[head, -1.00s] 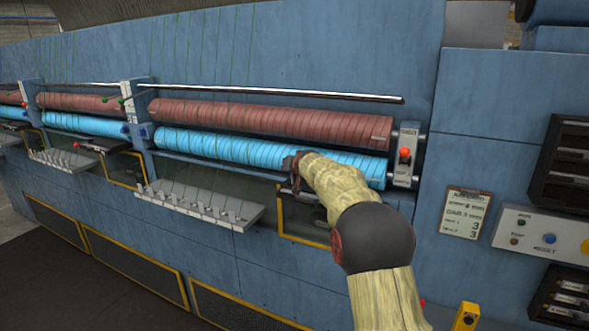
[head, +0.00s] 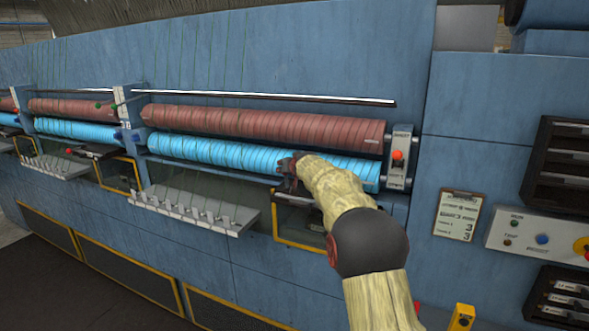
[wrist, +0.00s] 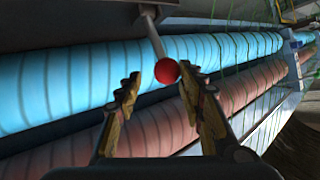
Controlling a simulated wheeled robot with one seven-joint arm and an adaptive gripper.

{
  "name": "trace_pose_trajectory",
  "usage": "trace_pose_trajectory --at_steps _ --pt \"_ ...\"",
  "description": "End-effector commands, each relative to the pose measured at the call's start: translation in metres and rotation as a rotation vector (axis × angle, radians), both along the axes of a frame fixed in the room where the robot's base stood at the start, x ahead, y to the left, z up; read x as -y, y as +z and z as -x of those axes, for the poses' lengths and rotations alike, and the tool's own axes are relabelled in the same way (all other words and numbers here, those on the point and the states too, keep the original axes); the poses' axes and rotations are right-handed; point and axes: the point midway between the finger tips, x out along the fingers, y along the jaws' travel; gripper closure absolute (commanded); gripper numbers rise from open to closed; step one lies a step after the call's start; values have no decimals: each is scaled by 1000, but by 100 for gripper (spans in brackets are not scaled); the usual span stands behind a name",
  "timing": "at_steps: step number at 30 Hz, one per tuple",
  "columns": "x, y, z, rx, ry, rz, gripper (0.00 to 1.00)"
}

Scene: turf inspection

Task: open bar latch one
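In the wrist view a red ball knob (wrist: 166,71) sits on the end of a thin grey rod (wrist: 152,36), which comes from a dark block at the top. My gripper (wrist: 160,80) is open, with one finger on each side of the knob near the fingertips. I see no clear contact. In the head view my gripper (head: 287,172) is at the lower front edge of the near blue roller (head: 250,152). It hides the knob there. No label names the latch.
A brown-red roller (head: 260,122) lies above the blue one. A bracket (head: 400,170) with another red knob stands at their right end. A grey tray with pegs (head: 195,210) juts out left of my gripper. A yellow-edged opening (head: 276,230) lies below.

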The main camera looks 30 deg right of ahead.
Motion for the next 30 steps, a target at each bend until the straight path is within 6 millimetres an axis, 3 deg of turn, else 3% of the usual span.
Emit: trace_pose_trajectory --at_steps 5,17,30 --pt "2 1 0 2 -2 2 57" --pt "-2 3 5 0 1 1 57" --pt "-10 26 58 4 2 -1 57"
